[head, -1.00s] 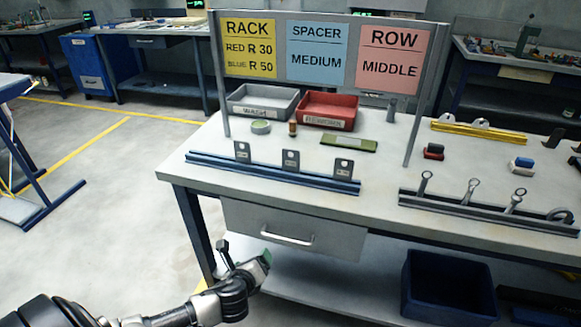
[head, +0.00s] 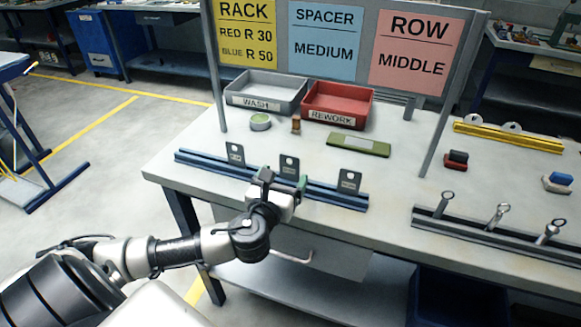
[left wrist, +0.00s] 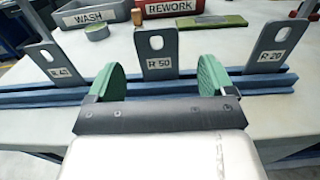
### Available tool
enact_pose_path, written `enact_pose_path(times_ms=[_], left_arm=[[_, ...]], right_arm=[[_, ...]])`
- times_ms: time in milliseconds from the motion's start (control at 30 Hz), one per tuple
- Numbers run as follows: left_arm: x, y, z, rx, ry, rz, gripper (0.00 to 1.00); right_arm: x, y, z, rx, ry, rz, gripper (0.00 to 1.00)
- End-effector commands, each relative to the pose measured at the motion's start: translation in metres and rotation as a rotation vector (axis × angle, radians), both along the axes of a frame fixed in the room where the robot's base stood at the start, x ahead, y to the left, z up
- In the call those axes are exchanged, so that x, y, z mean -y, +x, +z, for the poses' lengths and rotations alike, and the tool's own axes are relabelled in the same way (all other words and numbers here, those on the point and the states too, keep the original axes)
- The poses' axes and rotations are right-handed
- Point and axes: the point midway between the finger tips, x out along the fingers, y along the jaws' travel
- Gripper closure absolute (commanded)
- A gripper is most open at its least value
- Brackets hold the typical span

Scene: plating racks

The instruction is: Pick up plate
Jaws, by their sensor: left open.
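A blue rail rack (head: 335,197) on the table holds three upright grey plates, each with a hole and a label. The middle plate (head: 289,167) reads R 50 in the left wrist view (left wrist: 156,48). The left plate (head: 235,154) has a label too small to read surely, and the right plate (head: 348,182) reads R 20 (left wrist: 270,50). My left gripper (head: 284,182) is open in front of the rack. In the left wrist view its green-padded fingers (left wrist: 162,78) stand either side of the R 50 plate, with gaps and no visible contact. My right gripper is not in view.
Behind the rack stand a grey WASH tray (head: 240,97), a red REWORK tray (head: 366,104), a round tin (head: 260,122) and a green flat block (head: 358,145). A sign (head: 340,42) reads blue R 50, red R 30. A second rail (head: 470,226) lies right.

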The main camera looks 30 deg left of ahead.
Motion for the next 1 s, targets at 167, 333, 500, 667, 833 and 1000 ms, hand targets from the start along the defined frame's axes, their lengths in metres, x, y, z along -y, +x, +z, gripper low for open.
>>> enact_pose_path(times_ms=[167,333,500,667,833,1000], left_arm=[[-0.003,0.014,0.000,-0.001,-0.002,0.000,0.17],[-0.011,0.036,-0.001,0.000,-0.002,0.002,0.17],[-0.016,0.057,-0.003,-0.001,-0.003,0.001,0.17],[-0.017,0.062,-0.004,-0.002,-0.004,0.000,0.17],[-0.017,0.062,-0.004,-0.002,-0.004,-0.001,0.22],[-0.017,0.061,-0.004,-0.002,-0.004,-0.001,0.48]], right_arm=[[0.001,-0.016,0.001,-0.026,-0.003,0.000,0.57],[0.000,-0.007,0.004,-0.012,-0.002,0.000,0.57],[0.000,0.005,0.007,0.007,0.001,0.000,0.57],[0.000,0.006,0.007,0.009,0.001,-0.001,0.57],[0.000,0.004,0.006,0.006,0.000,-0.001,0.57],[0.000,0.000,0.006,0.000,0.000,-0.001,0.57]])
